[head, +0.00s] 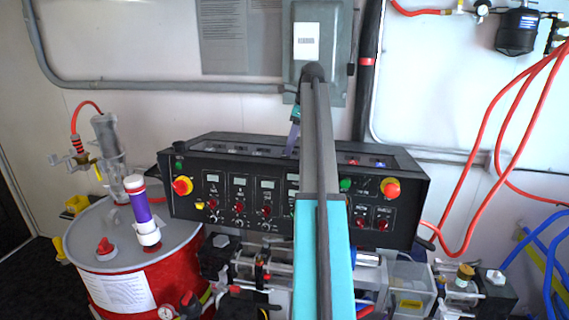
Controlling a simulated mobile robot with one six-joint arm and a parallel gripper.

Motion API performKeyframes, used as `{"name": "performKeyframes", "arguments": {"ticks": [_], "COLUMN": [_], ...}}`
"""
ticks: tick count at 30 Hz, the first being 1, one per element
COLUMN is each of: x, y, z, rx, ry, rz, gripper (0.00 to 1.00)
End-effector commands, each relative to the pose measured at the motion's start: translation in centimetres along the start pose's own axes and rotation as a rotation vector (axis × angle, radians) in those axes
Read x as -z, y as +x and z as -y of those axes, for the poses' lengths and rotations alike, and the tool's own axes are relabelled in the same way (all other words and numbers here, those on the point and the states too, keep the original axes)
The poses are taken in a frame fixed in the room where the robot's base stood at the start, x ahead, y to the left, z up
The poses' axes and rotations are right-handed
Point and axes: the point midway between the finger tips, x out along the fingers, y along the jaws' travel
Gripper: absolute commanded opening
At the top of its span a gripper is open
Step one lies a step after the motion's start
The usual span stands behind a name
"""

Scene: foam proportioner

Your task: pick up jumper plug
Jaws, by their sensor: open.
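I cannot make out a jumper plug in the head view; it may be hidden or too small to tell. My arm rises through the middle of the picture and bends down at its top. My gripper (291,148) shows only in part, left of the arm links, over the top face of the black control console (222,166). It is open, and I see nothing held in it. My arm covers the middle of the console front and part of its top, where several small fittings sit.
A red drum (186,272) with a purple-banded cylinder (140,207) on its lid stands at the left. Pumps and fittings crowd below the console. A grey wall box (335,50) and conduit are behind. Red hoses (520,95) and blue hoses (540,240) hang at the right.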

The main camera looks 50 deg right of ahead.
Motion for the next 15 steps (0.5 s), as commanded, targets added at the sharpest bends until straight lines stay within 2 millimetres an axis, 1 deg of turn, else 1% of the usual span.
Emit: {"name": "performKeyframes", "arguments": {"ticks": [8,15], "x": [-0.1,-0.3], "y": [0.5,2.3], "z": [-0.1,-0.2], "rx": [-0.001,-0.002], "ry": [-0.001,-0.001], "rz": [0.0,0.0], "gripper": [0.47,0.47]}}
